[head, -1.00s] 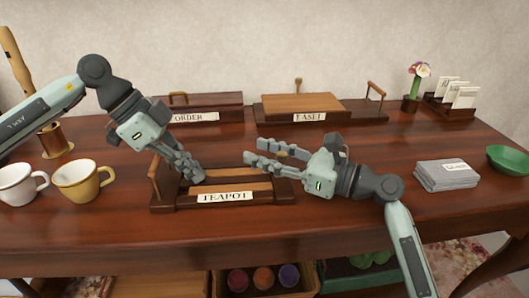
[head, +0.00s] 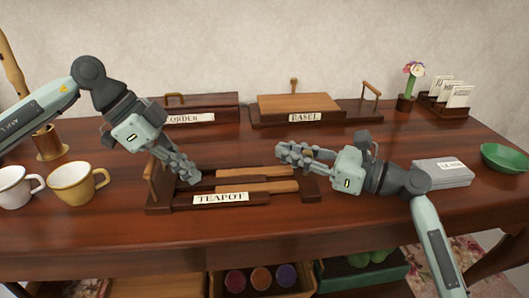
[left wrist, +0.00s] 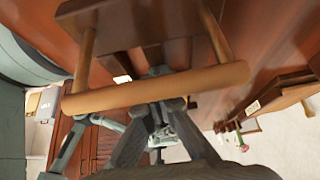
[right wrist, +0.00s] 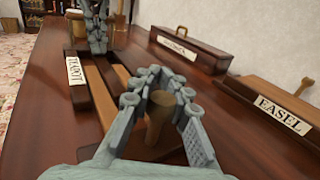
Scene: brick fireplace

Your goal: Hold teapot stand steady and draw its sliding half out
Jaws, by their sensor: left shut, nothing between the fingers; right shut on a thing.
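The teapot stand's dark fixed half (head: 165,203) sits on the table, with a TEAPOT label (head: 220,198) on its front. Its sliding half (head: 312,190) is to the right; lighter wooden rails (head: 258,187) show between the halves. My right gripper (head: 283,152) is shut on the sliding half's upright wooden handle (right wrist: 157,112), which stands between its fingers in the right wrist view. My left gripper (head: 192,177) is shut and empty, low over the fixed half, right of its end handle (head: 152,172). That handle's bar (left wrist: 155,90) crosses the left wrist view. Contact there is unclear.
Two mugs (head: 73,185) stand left of the stand. A dark box (head: 205,110) and the EASEL stand (head: 345,115) are behind. Grey folded cloths (head: 442,175) and a green bowl (head: 505,158) are on the right. The front table edge is clear.

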